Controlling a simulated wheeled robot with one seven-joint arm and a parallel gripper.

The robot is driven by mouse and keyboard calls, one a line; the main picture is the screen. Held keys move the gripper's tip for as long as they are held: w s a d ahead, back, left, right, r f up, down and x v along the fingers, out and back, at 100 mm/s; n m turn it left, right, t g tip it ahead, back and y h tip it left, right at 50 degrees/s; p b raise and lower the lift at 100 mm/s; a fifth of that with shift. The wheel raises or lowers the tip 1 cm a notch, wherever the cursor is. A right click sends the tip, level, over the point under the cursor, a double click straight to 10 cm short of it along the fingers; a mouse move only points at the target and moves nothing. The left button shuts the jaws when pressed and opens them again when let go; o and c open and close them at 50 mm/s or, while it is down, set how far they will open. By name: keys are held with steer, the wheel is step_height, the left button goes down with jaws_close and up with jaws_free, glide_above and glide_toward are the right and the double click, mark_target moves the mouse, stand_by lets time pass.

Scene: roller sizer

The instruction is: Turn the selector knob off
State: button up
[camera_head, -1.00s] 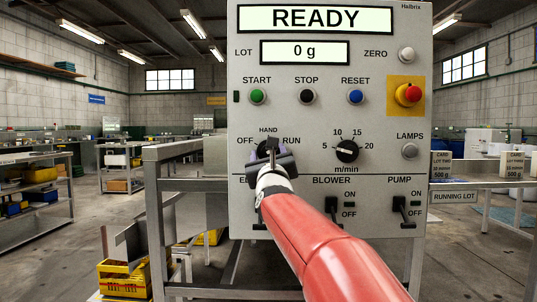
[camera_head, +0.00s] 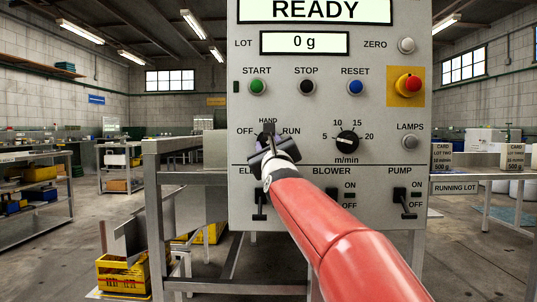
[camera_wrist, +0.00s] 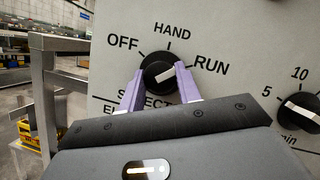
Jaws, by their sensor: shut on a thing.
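The selector knob (camera_wrist: 157,74) is a round black knob on the grey panel, with a pale pointer mark slanting up to the right, toward RUN. Around it are the labels OFF at left, HAND at top and RUN at right. My gripper (camera_wrist: 160,84) has its two purple fingers on either side of the knob and is shut on it. In the head view my gripper (camera_head: 270,143) covers most of the knob, so its pointer is hard to read there.
A speed dial (camera_head: 347,142) sits to the right of the knob. Green (camera_head: 258,87), black (camera_head: 306,87) and blue (camera_head: 355,87) buttons and a red emergency button (camera_head: 409,84) are above. Toggle levers, including the blower lever (camera_head: 332,202), are below. A metal frame (camera_head: 155,220) stands at left.

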steer(key=shift+d+f+n+g+y+b, duration=0.15)
steer(key=shift+n+y+b, duration=0.1)
steer(key=shift+n+b, duration=0.3)
steer(key=shift+d+f+n+g+y+b, duration=0.15)
steer(key=shift+n+y+b, duration=0.15)
steer(key=shift+n, duration=0.35)
steer(key=n+g+p, duration=0.2)
steer(key=n+p, duration=0.2)
steer(key=n, duration=0.2)
steer(key=r+n+g+p, duration=0.1)
steer(key=n+g+p, duration=0.1)
steer(key=n+p, duration=0.2)
steer(key=n+g+p, duration=0.2)
steer(key=n+p, duration=0.3)
steer(key=n, duration=0.3)
steer(key=shift+a+r+n, duration=0.25)
steer(key=shift+r+n, duration=0.05)
steer(key=shift+r, duration=0.05)
steer(key=shift+f+n+g+h+p, duration=0.1)
steer(key=shift+n+g+h+p, duration=0.35)
steer(key=shift+n+p, duration=0.15)
steer(key=shift+f, duration=0.1)
steer(key=o, duration=1)
